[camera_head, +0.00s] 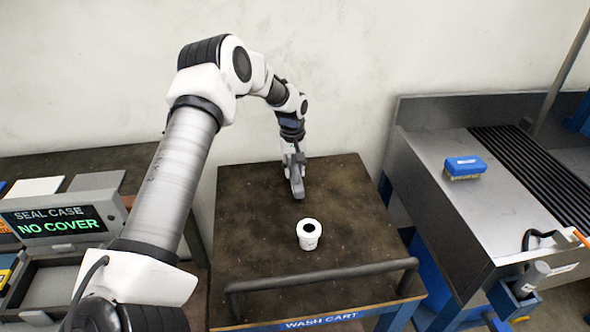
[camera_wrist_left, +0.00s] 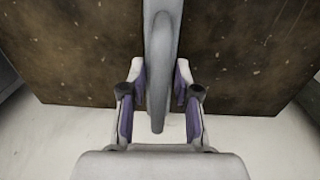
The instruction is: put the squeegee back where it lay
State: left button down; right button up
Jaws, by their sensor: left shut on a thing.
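My left gripper (camera_head: 294,168) is over the far part of the dark top of the wash cart (camera_head: 245,215). It is shut on a grey, long-handled thing, which I take to be the squeegee (camera_head: 298,188). In the left wrist view the grey handle (camera_wrist_left: 161,60) runs up the picture between the two purple-padded fingers of the gripper (camera_wrist_left: 160,100). I cannot tell whether the squeegee touches the cart top. Its far end is cut off in the wrist view. My right gripper is not in view.
A white cup with a dark opening (camera_head: 309,234) stands on the cart, nearer than the gripper. A dark rail (camera_head: 320,276) runs along the cart's front. A blue brush (camera_head: 465,168) lies on the metal sink bench at right. A case reading "NO COVER" (camera_head: 60,222) is at left.

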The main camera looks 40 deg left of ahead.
pick_arm(q)
jog(key=shift+f, duration=0.5)
jog(key=c, duration=0.8)
grip_release()
jog(key=shift+f, duration=0.1)
jog(key=shift+c, duration=0.2)
notch_tip(320, 180, up, 12)
jog(key=shift+s+a+r, duration=0.15)
jog(key=shift+r, duration=0.05)
